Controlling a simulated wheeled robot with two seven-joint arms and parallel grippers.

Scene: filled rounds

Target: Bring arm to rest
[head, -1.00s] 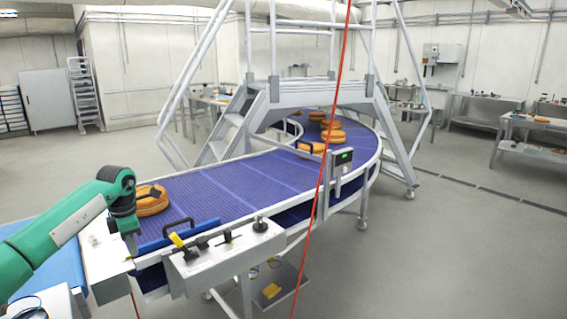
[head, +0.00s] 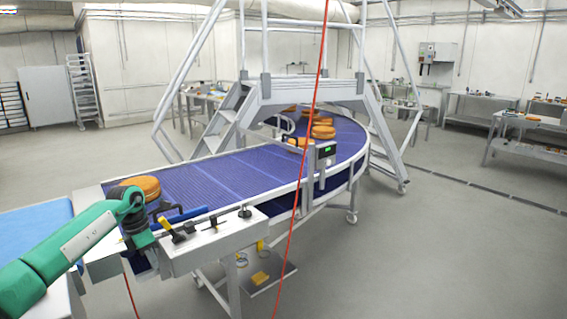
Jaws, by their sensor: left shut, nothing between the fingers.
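My left arm (head: 70,247) is green and comes in from the lower left. It bends at a joint beside the near end of the blue conveyor (head: 215,178). My left gripper (head: 143,240) is dark, points down and is shut with nothing in it. It is beside the left end of the grey control box (head: 215,238). Its fingertips are hard to make out. An orange round (head: 145,184) lies on the belt just behind the wrist and is partly hidden by it. My right gripper is not in view.
More orange rounds (head: 323,132) lie farther along the curved belt, under a grey step bridge (head: 312,90). A red cable (head: 304,165) hangs across the view. A blue surface (head: 35,232) is at the left. Open floor (head: 430,250) lies to the right.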

